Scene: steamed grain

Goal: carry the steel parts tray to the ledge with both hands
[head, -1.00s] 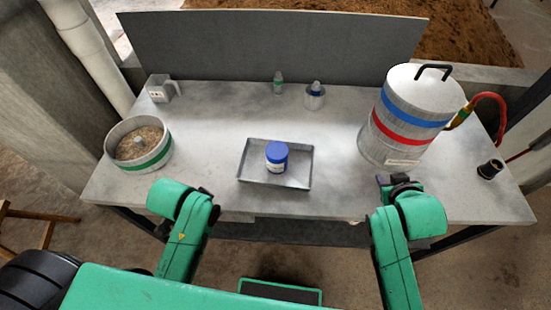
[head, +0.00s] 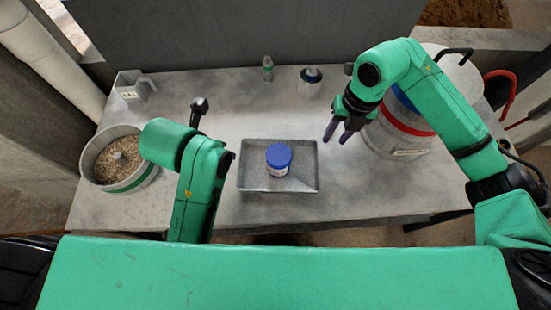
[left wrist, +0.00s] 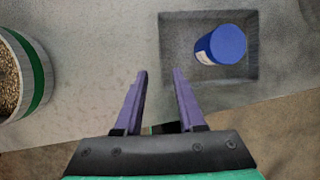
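The steel parts tray (head: 308,184) is a shallow grey rectangle near the front of the table.
A round pan of grain (head: 124,183) with a green band stands at the left. A big steel drum (head: 395,135) with a red band stands right, partly behind my right arm. A small bottle (head: 267,68), a steel cup (head: 310,86) and a measuring jug (head: 130,88) stand at the back.

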